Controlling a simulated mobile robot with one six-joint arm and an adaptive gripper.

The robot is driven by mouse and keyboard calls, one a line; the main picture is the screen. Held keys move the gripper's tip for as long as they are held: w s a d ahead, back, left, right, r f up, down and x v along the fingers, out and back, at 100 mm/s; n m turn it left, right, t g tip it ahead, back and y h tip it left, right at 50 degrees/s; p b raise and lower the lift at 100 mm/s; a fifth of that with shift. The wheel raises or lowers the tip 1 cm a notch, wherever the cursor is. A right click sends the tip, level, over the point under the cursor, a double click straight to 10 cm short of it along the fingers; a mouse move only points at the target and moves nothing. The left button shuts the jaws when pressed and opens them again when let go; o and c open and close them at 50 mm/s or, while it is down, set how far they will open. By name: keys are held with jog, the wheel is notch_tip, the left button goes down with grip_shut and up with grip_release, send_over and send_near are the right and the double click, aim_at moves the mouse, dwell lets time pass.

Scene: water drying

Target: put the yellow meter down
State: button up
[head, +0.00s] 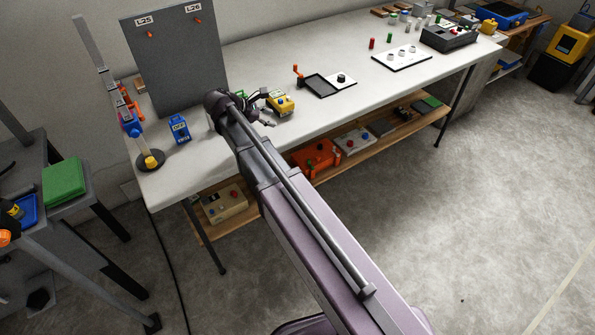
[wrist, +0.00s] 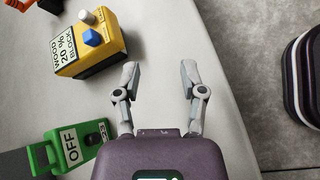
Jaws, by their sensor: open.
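The yellow meter (wrist: 98,54) lies on the white table (wrist: 160,30) in the wrist view, at the upper left. It has a blue knob, a white knob and a label reading "WOOD 20 % BLOCK". It also shows in the head view (head: 281,105), just right of my gripper (head: 262,109). In the wrist view my gripper (wrist: 160,80) is open, with nothing between its fingers. The meter is apart from the fingers, to their left.
A green device (wrist: 72,148) marked "OFF" is close at the lower left in the wrist view. A blue device (head: 179,130) and a grey panel (head: 175,65) stand left on the table. A black tray (head: 320,86) lies to the right. The table's front edge runs near my gripper.

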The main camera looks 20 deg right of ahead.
jog(key=s+d+f+m+y, duration=0.1)
jog(key=s+f+m+y, duration=0.1)
jog(key=s+m, duration=0.3)
jog(key=s+d+f+m+g+y, duration=0.1)
jog(key=s+d+f+m+y, duration=0.1)
jog(key=s+m+y, duration=0.2)
jog(key=s+d+f+m+g+y, duration=0.1)
jog(key=s+f+m+y, duration=0.2)
jog(key=s+m, duration=0.4)
jog(key=s+y, duration=0.1)
jog(key=s, duration=0.3)
jog(key=shift+s+d+m, duration=0.15)
jog(key=shift+d+m, duration=0.2)
jog(key=shift+m, duration=0.05)
notch_tip(320, 180, up, 16)
jog(key=p, duration=1.6)
